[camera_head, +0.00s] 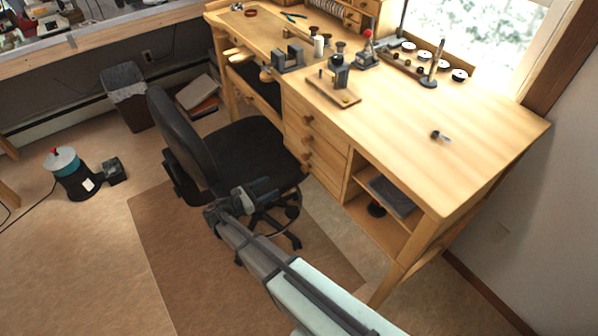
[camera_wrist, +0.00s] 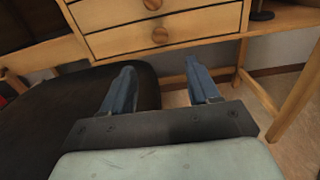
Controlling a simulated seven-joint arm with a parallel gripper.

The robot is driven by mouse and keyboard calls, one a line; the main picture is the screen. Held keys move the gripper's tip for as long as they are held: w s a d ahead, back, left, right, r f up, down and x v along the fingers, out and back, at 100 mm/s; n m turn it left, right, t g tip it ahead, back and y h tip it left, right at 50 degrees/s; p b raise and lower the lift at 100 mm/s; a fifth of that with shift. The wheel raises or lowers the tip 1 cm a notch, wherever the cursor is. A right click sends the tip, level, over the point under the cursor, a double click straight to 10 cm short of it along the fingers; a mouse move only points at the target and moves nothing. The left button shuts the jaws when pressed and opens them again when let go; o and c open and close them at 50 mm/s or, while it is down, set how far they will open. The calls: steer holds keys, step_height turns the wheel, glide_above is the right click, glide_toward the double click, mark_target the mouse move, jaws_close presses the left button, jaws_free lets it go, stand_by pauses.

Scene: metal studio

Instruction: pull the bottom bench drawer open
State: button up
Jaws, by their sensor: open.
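The wooden bench (camera_head: 440,140) has a stack of drawers with round wooden knobs. The bottom bench drawer (camera_wrist: 205,24) shows in the wrist view as the lower front, with its knob (camera_wrist: 160,34) near the middle, and looks shut. In the head view the lowest knob (camera_head: 305,168) shows beside the chair seat. My gripper (camera_wrist: 160,68) is open and empty. In the wrist view its fingers point toward the drawers, apart from the knob, which appears above the gap between them. In the head view my gripper is over the chair's front edge, and its fingertips are hard to make out.
A black office chair (camera_head: 245,150) stands close against the drawers, and its dark seat (camera_wrist: 70,120) fills the left of the wrist view. An open shelf (camera_head: 385,205) is right of the drawers. Tools stand on the bench top. The floor mat (camera_head: 180,250) is mostly clear.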

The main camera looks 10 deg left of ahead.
mark_target(303, 169)
steer(key=x, duration=1.3)
steer(key=shift+w+d, duration=0.25)
steer(key=shift+w, duration=0.05)
steer(key=shift+c, duration=0.3)
jaws_close()
